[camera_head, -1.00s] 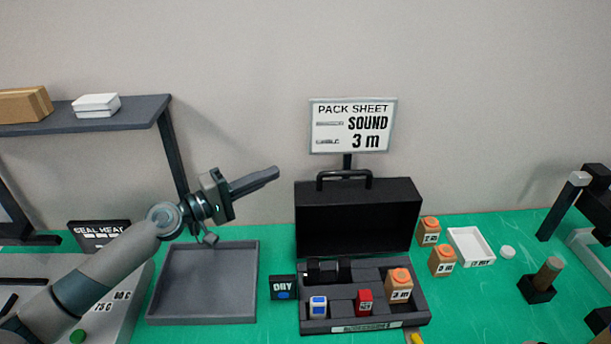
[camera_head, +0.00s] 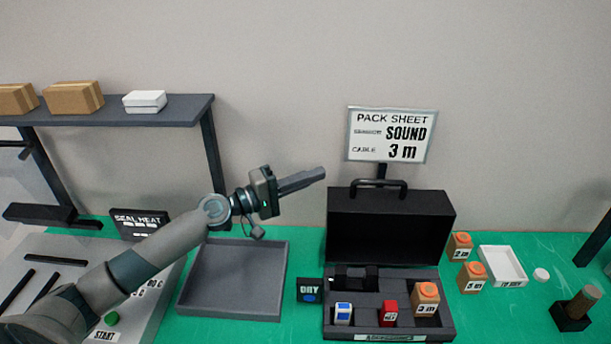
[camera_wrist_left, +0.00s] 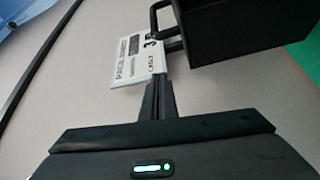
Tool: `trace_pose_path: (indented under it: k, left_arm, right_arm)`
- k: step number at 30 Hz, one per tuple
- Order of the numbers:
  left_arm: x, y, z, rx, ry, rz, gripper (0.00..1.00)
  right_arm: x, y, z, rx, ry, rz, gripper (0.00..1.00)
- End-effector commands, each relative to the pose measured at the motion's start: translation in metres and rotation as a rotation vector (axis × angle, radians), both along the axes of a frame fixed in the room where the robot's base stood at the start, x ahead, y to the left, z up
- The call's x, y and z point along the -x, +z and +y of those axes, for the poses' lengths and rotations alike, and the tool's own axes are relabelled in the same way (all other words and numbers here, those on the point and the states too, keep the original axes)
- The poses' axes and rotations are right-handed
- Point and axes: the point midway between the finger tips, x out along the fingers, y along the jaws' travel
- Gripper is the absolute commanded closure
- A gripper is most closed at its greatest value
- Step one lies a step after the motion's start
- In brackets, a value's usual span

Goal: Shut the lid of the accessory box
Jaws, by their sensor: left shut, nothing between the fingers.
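The black accessory box (camera_head: 388,337) stands on the green table right of centre in the head view. Its lid (camera_head: 389,226) stands open and upright at the back, with a handle (camera_head: 376,189) on top. In its compartments are a black item (camera_head: 352,277), a blue-and-white block (camera_head: 343,314), a red block (camera_head: 389,312) and an orange "3 m" block (camera_head: 426,299). My left gripper (camera_head: 322,174) is shut and empty, just left of the lid's upper left corner and apart from it. In the left wrist view, the lid (camera_wrist_left: 235,28) shows at upper right, beyond the shut fingers (camera_wrist_left: 157,98). My right gripper is not in view.
A pack sheet sign (camera_head: 390,135) reading "SOUND, 3 m" stands behind the lid. A grey tray (camera_head: 232,281) lies left of the box, with a small "DRY" block (camera_head: 310,290) between. Orange blocks (camera_head: 460,246) and a white tray (camera_head: 503,266) stand to the right. A shelf (camera_head: 110,111) is at left.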

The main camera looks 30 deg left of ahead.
Motion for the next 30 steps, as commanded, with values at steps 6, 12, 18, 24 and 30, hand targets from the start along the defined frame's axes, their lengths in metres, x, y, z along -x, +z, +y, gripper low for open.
trace_pose_path:
  k: [6, 12, 18, 24, 30]
  left_arm:
    - [-0.031, 0.009, -0.023, 0.004, 0.0, -0.001, 1.0]
    - [-0.052, 0.01, -0.04, 0.004, -0.001, -0.001, 1.0]
    - [-0.041, 0.006, -0.053, 0.001, -0.002, 0.003, 1.0]
    - [-0.027, 0.003, -0.062, 0.001, -0.001, 0.001, 1.0]
    - [-0.022, 0.0, -0.065, 0.001, 0.0, 0.001, 1.0]
  right_arm:
    - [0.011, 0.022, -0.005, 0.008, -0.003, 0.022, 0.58]
    - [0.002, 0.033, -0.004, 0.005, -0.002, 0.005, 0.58]
    - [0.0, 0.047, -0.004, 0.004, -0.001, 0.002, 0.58]
    - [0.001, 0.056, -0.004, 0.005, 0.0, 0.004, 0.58]
    - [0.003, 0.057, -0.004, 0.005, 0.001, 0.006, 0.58]
